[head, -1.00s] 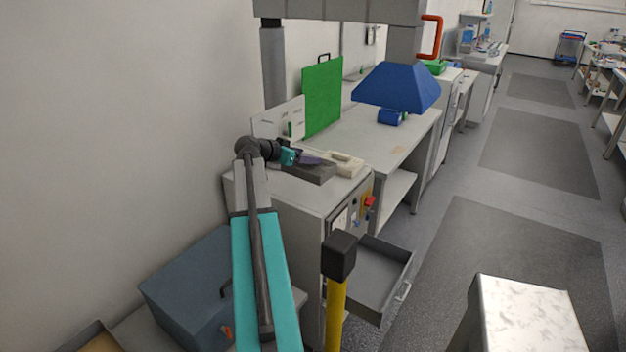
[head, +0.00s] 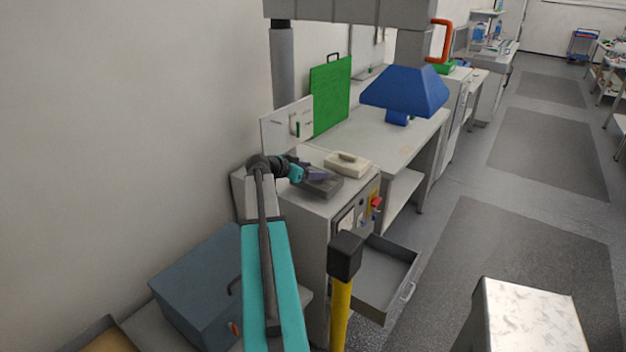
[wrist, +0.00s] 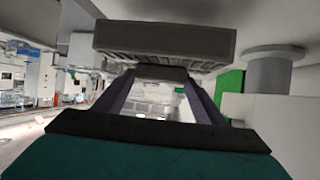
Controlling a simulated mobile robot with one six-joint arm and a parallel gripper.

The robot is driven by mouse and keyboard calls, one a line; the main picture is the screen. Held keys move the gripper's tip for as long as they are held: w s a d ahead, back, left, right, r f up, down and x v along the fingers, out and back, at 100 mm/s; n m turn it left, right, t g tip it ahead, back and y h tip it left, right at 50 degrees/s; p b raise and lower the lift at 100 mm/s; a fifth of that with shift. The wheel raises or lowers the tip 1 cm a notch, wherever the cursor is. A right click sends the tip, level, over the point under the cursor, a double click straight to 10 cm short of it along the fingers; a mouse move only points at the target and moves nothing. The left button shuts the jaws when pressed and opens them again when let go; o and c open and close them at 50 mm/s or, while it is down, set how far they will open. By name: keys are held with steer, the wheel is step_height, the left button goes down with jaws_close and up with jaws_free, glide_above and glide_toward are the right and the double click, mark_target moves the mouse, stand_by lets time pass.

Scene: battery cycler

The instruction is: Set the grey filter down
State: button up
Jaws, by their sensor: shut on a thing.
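The grey filter (head: 325,187) is a flat dark grey block over the top of the light grey cabinet (head: 312,207). My gripper (head: 318,176) reaches in from the left and is shut on the filter. In the wrist view the filter (wrist: 165,42) is a wide ribbed block across the tips of my two dark fingers (wrist: 160,76). Whether its underside touches the cabinet top or hangs just above it, I cannot tell.
A cream device (head: 347,164) sits just behind the filter. A white panel (head: 284,127) and green board (head: 330,98) stand at the back. A blue hood (head: 405,90) hangs over the bench beyond. An open drawer (head: 378,280) juts from the cabinet front.

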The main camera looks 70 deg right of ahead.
steer(key=shift+f+p, duration=0.7)
steer(key=shift+f, duration=1.05)
steer(key=shift+f+b, duration=0.15)
steer(key=shift+b, duration=0.15)
steer(key=o, duration=1.7)
steer(key=shift+o, duration=0.2)
steer(key=shift+r+p, duration=0.2)
steer(key=shift+p, duration=0.1)
